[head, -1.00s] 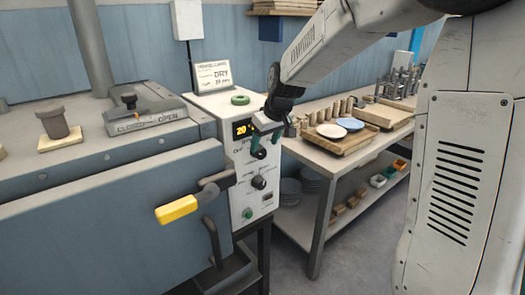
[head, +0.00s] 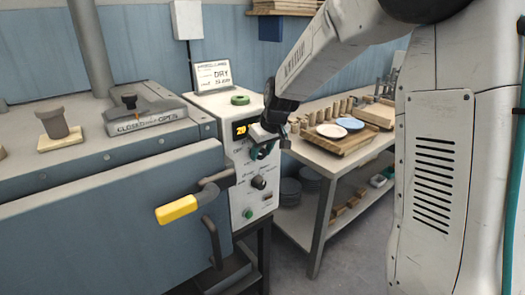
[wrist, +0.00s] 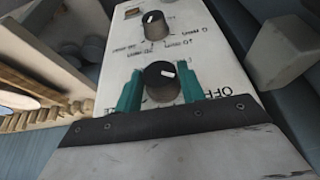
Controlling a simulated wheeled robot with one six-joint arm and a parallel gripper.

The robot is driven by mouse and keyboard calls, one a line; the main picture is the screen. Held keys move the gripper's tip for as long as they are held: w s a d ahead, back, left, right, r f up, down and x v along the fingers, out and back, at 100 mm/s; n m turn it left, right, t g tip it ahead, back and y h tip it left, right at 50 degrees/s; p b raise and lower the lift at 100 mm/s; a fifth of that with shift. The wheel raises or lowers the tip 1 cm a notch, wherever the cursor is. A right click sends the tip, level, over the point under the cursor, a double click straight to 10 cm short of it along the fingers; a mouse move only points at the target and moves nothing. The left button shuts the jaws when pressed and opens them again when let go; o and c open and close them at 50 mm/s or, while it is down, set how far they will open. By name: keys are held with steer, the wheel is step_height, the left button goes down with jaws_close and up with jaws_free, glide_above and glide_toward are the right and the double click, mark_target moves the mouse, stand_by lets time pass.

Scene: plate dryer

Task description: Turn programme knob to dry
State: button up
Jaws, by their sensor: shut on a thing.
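The upper black knob (wrist: 160,82) is on the front of the white control box (head: 238,200), below the orange display. I take it to be the programme knob. My gripper (wrist: 158,88) has its teal fingers on either side of this knob, shut on it. The knob's white pointer mark faces up and right in the wrist view, where the panel lettering is upside down. In the head view my gripper (head: 262,150) covers most of that knob. A lower black knob (head: 258,182) stands free and also shows in the wrist view (wrist: 156,25).
A sign reading DRY (head: 213,75) stands behind the box, and a green ring (head: 240,100) lies on top. A table (head: 318,172) with plates is at right.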

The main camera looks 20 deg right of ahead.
steer(key=shift+d+y, duration=0.15)
steer(key=shift+y, duration=0.15)
steer(key=y, duration=0.3)
steer(key=shift+w+d+m+g, duration=0.1)
steer(key=shift+d+m+g, duration=0.1)
steer(key=shift+m+g, duration=0.2)
steer(key=shift+d+f+m+g+y, duration=0.15)
steer(key=shift+m+g+y, duration=0.25)
steer(key=shift+y, duration=1.4)
steer(key=o, duration=0.9)
steer(key=shift+o, duration=0.2)
steer(key=v, duration=0.7)
steer(key=shift+d+r, duration=0.25)
steer(key=shift+d, duration=0.1)
